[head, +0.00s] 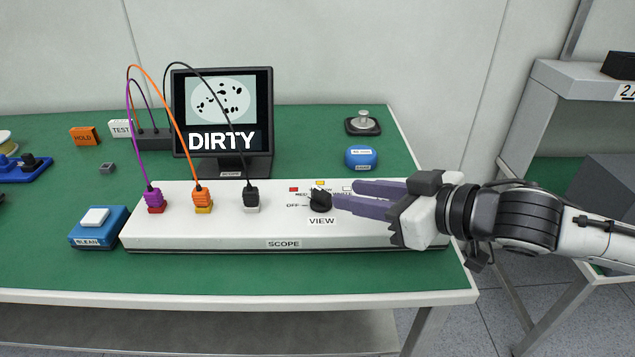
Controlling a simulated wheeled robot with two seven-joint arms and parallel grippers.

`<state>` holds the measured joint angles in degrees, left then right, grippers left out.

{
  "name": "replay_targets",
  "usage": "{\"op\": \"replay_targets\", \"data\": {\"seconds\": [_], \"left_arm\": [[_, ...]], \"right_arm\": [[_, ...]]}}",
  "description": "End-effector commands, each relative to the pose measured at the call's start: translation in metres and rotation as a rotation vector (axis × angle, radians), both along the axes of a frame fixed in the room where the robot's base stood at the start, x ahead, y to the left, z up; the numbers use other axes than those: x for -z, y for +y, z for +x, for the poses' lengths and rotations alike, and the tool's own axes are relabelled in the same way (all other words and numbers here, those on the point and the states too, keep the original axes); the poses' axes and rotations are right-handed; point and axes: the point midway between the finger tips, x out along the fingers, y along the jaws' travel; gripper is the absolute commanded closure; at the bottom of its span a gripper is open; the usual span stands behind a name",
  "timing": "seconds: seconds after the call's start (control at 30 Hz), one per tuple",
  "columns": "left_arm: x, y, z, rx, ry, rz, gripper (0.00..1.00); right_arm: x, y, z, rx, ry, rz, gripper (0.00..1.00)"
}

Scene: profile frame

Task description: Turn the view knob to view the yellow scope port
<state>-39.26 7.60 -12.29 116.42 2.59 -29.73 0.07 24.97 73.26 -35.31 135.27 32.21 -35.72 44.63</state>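The black view knob (320,201) is on the top of the white scope box (284,244), above the VIEW label. A red mark (293,189), a yellow mark (320,183) and a white mark (347,189) lie around it, with OFF at its left. I cannot tell clearly which mark it points at. The yellow port (203,209) holds an orange plug (203,197). The monitor (222,167) shows dark specks and the word DIRTY. My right gripper (346,195) is open, its fingers apart, just right of the knob; contact is unclear. My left gripper is out of view.
A purple plug (154,196) and a black plug (251,195) with cables stand in the other ports. A blue box with a white button (95,217) is left of the scope box. A blue block (361,158) lies behind my gripper. The front table strip is clear.

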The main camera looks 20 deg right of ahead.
Motion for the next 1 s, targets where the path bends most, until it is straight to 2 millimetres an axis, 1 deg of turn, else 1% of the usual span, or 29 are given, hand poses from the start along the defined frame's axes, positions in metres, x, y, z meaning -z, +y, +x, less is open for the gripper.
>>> {"op": "replay_targets", "data": {"seconds": [0.1,0.2,0.4,0.5,0.63,0.9,0.93,1.0], "left_arm": [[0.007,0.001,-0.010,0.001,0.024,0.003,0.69],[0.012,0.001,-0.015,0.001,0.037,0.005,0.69],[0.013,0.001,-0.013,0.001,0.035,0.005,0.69],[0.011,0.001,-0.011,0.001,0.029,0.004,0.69],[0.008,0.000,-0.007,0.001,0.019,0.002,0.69],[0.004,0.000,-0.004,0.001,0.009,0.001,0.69],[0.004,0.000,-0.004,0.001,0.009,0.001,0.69],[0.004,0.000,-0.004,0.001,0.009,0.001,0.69]], "right_arm": [[0.005,0.010,0.015,-0.003,-0.001,0.004,0.70],[0.013,0.018,0.030,-0.003,-0.001,0.004,0.70],[0.027,0.033,0.057,-0.003,-0.001,0.001,0.70],[0.031,0.038,0.065,-0.003,-0.001,0.000,0.70],[0.034,0.041,0.071,-0.003,0.000,-0.001,0.70],[0.035,0.041,0.072,-0.003,0.000,-0.002,0.70],[0.035,0.041,0.072,-0.003,0.000,-0.002,0.73],[0.035,0.041,0.072,-0.003,0.000,-0.002,0.85]]}}
